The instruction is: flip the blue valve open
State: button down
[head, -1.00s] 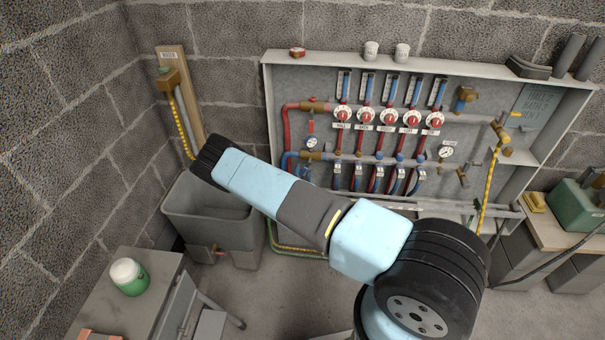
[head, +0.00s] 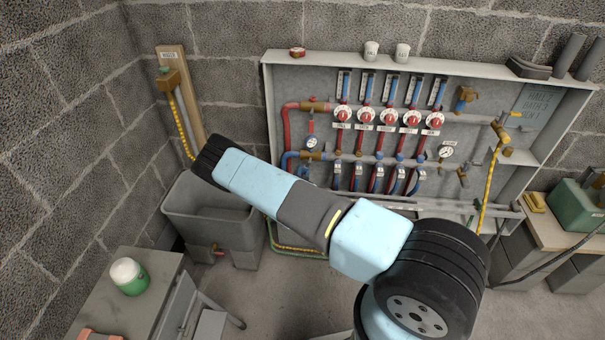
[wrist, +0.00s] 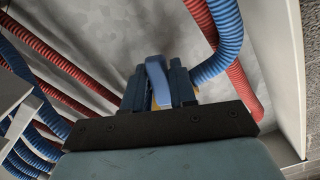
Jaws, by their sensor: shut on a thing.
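In the wrist view my gripper (wrist: 158,88) has its two dark blue-grey fingers closed on the sides of a lighter blue lever, the blue valve's handle (wrist: 157,72). A bit of yellow brass shows just behind the lever, between the fingers. The lever stands up between the fingertips; the valve body is mostly hidden by my gripper. In the head view my gripper is hidden behind my arm, and I cannot make out its hold on the valve there.
A grey manifold cabinet (head: 270,95) holds several red-topped valves (head: 388,117) and gauges. Corrugated blue hose (wrist: 222,25) and red hose (wrist: 202,20) run close beside my gripper. A grey tub (head: 185,205) stands left of the cabinet, and a bench (head: 100,295) stands front left.

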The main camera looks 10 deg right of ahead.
dwell(0.3)
jog(key=m, duration=0.1)
jog(key=a+r+m, duration=0.1)
jog(key=m, duration=0.2)
jog(key=shift+w+a+r+m, duration=0.25)
jog(key=shift+a+m, duration=0.05)
jog(key=shift+a, duration=0.05)
jog(key=c, duration=1)
grip_release()
jog(key=v, duration=1.3)
jog(key=shift+s, duration=0.35)
jog(key=shift+a, duration=0.15)
